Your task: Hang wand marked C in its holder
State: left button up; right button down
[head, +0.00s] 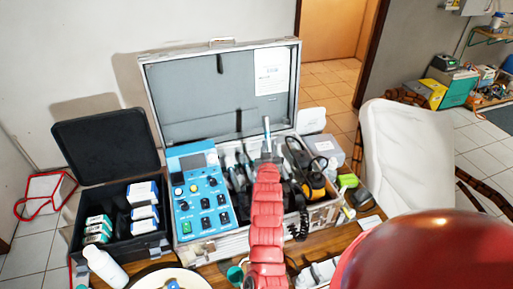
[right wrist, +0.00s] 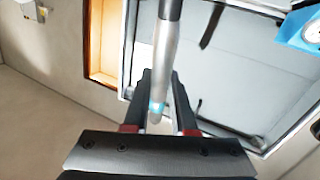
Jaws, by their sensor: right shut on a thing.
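My right gripper (head: 267,155), at the end of the red arm, is raised over the open metal case (head: 222,243). It is shut on a slim grey wand (head: 267,128), which stands nearly upright above the jaws. In the right wrist view the wand (right wrist: 166,55) runs up from between the fingers (right wrist: 160,105), with a light blue band near its lower end. No letter on it is readable. Other wands (head: 230,162) stand in the case behind and left of my gripper. My arm hides part of the case, and I cannot make out an empty holder. My left gripper is not in view.
A blue control unit (head: 200,194) fills the case's left side. A black-and-yellow tool (head: 308,175) with a cable lies on its right. The raised lid (head: 200,93) stands behind. A black box with cartons (head: 112,255) is left; a white chair (head: 405,150) is right.

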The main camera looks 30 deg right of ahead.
jog(key=shift+t+h, duration=0.3)
jog(key=shift+h, duration=0.3)
jog(key=s, duration=0.5)
jog(key=shift+s+a+f, duration=0.2)
jog(key=shift+s+a, duration=0.1)
jog(key=shift+s, duration=0.1)
jog(key=shift+f+b, duration=0.1)
jog(key=shift+b, duration=0.25)
jog(key=shift+s+a+f+b, duration=0.1)
jog(key=shift+s+f+b, duration=0.15)
jog(key=shift+b, duration=0.1)
jog(key=shift+b, duration=0.4)
jog(key=shift+s+a+f+b, duration=0.1)
jog(key=shift+s+f+b, duration=0.15)
jog(key=shift+f+b, duration=0.35)
jog(key=shift+s+f+b, duration=0.2)
jog(key=shift+f+b, duration=0.3)
jog(key=shift+f, duration=0.2)
jog(key=shift+s+a+f+b, duration=0.1)
jog(key=shift+s+f+b, duration=0.15)
jog(key=shift+f+b, duration=0.35)
